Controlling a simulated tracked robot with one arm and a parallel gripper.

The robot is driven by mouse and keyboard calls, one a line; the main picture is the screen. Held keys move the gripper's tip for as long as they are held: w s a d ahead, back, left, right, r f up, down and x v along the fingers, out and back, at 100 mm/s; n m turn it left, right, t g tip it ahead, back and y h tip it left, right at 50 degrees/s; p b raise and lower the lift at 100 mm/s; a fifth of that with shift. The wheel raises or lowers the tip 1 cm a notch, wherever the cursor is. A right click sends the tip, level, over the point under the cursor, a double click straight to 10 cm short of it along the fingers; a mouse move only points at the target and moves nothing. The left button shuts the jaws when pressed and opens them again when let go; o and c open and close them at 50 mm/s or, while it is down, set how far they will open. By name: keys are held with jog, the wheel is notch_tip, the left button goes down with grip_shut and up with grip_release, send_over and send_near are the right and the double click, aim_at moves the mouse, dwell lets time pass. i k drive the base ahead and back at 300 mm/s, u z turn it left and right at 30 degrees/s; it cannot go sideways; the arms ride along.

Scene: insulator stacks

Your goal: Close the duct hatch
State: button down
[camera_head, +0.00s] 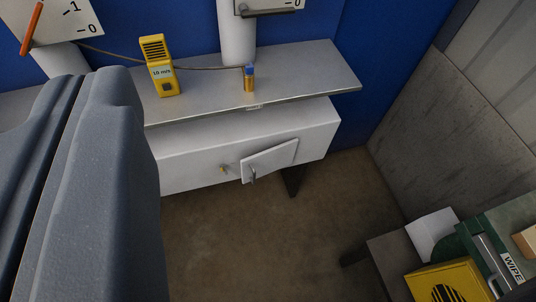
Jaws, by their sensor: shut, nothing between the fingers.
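The duct hatch (270,160) is a small white panel on the front of a long white duct box (195,172) under the grey shelf. It stands ajar: its left edge sticks out from the duct face, and its right edge lies close to it. A grey handle (253,175) is at its left edge. A small yellow-tipped fitting (222,169) is on the duct face left of the hatch. The opening behind the hatch is hidden. My gripper (82,80), large and blue-grey, fills the left of the view. It is shut and empty, left of the hatch and apart from it.
The shelf (300,75) above the duct holds a yellow meter (159,66) and a small orange-and-blue bottle (249,78). A bench with a yellow box (450,282) and green case (468,240) is at lower right. Brown floor (250,245) before the duct is clear.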

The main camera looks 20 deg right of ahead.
aim_at(271, 166)
jog(key=u, duration=1.6)
jog(key=k, duration=0.75)
jog(key=z, duration=1.2)
jog(key=i, duration=0.95)
jog(key=u, duration=0.05)
